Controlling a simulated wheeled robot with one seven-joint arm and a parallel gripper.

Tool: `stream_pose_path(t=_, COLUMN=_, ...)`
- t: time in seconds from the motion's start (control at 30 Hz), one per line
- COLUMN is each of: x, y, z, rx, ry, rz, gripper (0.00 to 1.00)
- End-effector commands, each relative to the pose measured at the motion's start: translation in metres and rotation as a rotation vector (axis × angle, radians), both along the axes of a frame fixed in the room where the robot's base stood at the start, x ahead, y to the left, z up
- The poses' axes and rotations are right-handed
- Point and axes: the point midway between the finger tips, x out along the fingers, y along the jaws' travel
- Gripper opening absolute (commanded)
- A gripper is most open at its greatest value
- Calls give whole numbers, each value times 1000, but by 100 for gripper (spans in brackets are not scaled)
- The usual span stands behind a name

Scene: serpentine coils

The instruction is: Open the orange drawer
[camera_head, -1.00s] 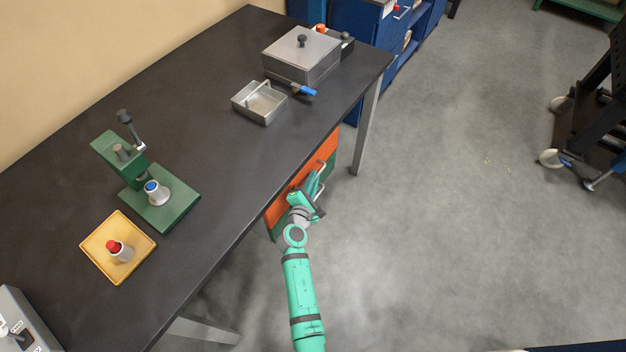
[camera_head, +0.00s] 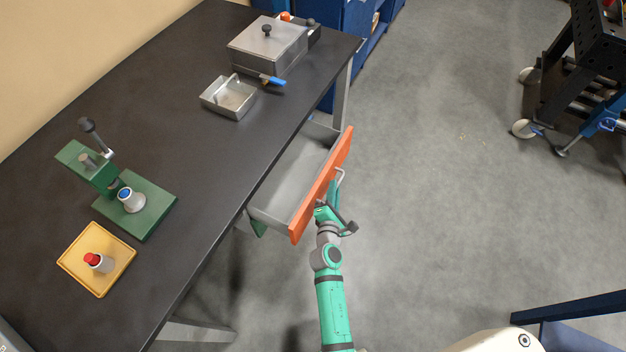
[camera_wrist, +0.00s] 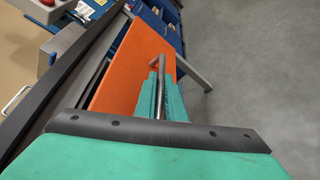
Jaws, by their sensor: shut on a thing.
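The orange drawer (camera_head: 322,190) stands pulled out from under the dark workbench, and its grey inside shows in the head view. Its orange front (camera_wrist: 125,65) fills the middle left of the wrist view. A metal bar handle (camera_wrist: 161,92) is fixed on that front. My gripper (camera_head: 336,186) is at the outer side of the drawer front, with its green fingers closed around the handle. In the wrist view my gripper (camera_wrist: 161,97) has one finger on each side of the bar. Part of the handle is hidden by the fingers.
The workbench (camera_head: 200,60) carries a green press (camera_head: 135,205), a yellow tray (camera_head: 75,265), a small metal tray (camera_head: 215,108) and a lidded metal box (camera_head: 265,52). A bench leg (camera_head: 342,100) stands beyond the drawer.

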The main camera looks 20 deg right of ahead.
Motion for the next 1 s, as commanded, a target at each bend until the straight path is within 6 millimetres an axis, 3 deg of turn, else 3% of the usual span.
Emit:
stream_pose_path(t=0.1, x=-29, y=-28, z=-1, rx=-4, ry=5, rz=-6, gripper=0)
stream_pose_path(t=0.4, x=-71, y=-68, z=-1, rx=-2, ry=3, rz=-9, gripper=0)
stream_pose_path(t=0.6, x=-82, y=-78, z=-1, rx=0, ry=2, rz=-10, gripper=0)
stream_pose_path(t=0.97, x=-82, y=-78, z=-1, rx=1, ry=2, rz=-8, gripper=0)
stream_pose_path(t=1.0, x=-82, y=-78, z=-1, rx=1, ry=2, rz=-8, gripper=12)
